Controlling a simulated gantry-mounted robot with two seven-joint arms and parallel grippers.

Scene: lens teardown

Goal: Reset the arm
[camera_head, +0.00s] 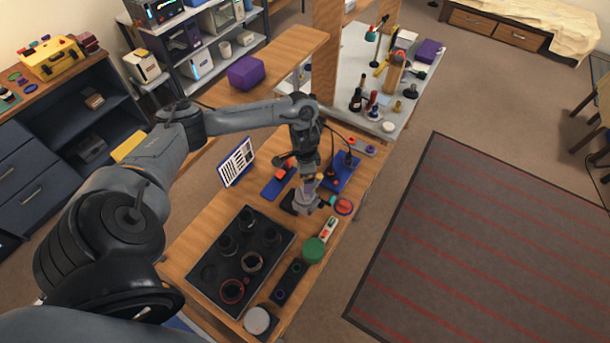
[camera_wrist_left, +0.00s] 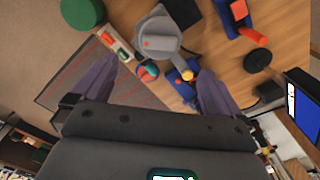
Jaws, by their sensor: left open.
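My left arm reaches in from the left in the head view, and its gripper (camera_head: 309,172) points down over the wooden workbench (camera_head: 210,213). In the left wrist view the two fingers of the left gripper (camera_wrist_left: 155,70) are spread apart with nothing held between them. A grey round-headed device (camera_head: 305,199) stands on the bench just below the gripper in the head view. It also shows in the left wrist view (camera_wrist_left: 158,42), beyond the fingertips. The fingertips are hard to make out in the head view. My right gripper is in neither view.
A black tray (camera_head: 207,292) with lens rings lies at the bench's near end. A green cylinder (camera_head: 313,250) stands near the right edge. A document stand (camera_head: 237,163) is left of the gripper. Blue pieces (camera_head: 345,172) lie close by. Open floor with a striped rug (camera_head: 500,240) is right.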

